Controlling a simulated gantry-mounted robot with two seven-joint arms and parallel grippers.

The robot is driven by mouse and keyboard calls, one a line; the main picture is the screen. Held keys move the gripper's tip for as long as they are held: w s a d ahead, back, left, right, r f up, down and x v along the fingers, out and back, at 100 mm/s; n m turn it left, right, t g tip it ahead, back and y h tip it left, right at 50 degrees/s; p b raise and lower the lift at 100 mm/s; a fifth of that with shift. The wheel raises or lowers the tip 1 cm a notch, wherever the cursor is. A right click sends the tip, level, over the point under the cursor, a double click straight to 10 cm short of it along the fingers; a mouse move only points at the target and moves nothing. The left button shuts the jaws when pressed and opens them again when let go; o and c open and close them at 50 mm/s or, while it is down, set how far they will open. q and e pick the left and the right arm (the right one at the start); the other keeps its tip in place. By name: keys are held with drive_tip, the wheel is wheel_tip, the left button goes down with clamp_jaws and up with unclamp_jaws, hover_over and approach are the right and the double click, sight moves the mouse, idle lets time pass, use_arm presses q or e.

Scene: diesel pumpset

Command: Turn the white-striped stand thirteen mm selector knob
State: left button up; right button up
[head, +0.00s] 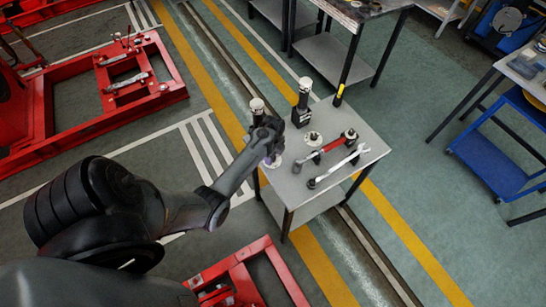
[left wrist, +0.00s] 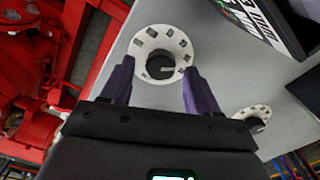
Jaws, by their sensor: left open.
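A round white dial ring (left wrist: 147,41) with dark marks lies on the grey table and has a dark selector knob (left wrist: 158,68) with a short white stripe in its middle. My left gripper (left wrist: 158,65) is open, its two purple fingers on either side of the knob in the left wrist view; I cannot tell whether they touch it. In the head view the left gripper (head: 268,148) is over the table's left edge, and part of the ring (head: 273,163) shows beneath it. A second white dial with a dark knob (head: 312,138) stands to the right. My right gripper is not in view.
On the grey table (head: 330,187) lie a red-handled tool (head: 328,147) and a wrench (head: 338,167). Red frames (head: 100,95) are on the floor to the left.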

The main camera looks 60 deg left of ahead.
use_arm(q)
drive_tip(key=shift+f, duration=0.6)
drive_tip(key=shift+c, duration=0.2)
drive_tip(key=c, duration=1)
drive_tip(key=shift+r, duration=0.1)
